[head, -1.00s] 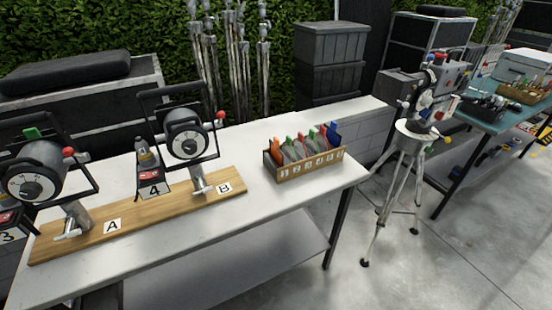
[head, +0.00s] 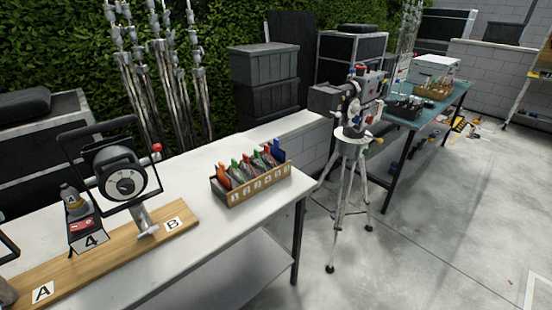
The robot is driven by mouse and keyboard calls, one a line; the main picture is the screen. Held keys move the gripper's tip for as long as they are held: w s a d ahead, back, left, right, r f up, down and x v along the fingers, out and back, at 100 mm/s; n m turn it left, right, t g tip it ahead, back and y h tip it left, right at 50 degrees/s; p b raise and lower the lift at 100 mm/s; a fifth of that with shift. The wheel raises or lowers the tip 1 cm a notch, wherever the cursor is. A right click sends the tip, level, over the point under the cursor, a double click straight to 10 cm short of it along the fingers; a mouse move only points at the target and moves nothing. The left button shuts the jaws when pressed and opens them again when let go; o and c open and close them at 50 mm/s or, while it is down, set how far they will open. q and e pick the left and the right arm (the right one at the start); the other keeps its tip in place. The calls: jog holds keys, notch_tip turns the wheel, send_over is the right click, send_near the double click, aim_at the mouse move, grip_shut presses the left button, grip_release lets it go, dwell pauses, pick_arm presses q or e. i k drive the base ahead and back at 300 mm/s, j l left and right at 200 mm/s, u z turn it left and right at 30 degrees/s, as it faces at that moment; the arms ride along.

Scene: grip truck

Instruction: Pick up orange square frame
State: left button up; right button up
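A wooden box (head: 262,187) with numbered slots stands on the white table. Several coloured upright pieces stick out of it. An orange piece (head: 222,172) is at its left end and a blue piece (head: 278,150) at its right end. Green and red ones are between them. I cannot tell whether the orange piece is a square frame, as its lower part is hidden in the box. No other orange frame is clear to me. Neither of my grippers is in view.
A teal table (head: 430,108) is further back. The floor at right is mostly open.

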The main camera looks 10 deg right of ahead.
aim_at(225, 181)
jog(key=i+l, duration=0.15)
jog(key=l, duration=0.2)
jog(key=i+l, duration=0.15)
jog(key=l, duration=0.15)
jog(key=i+l, duration=0.15)
jog(key=l, duration=0.2)
jog(key=i+l+u, duration=0.1)
jog(key=l, duration=0.2)
jog(key=i+l, duration=0.2)
jog(key=l, duration=0.15)
jog(key=i+l, duration=0.15)
jog(key=l, duration=0.2)
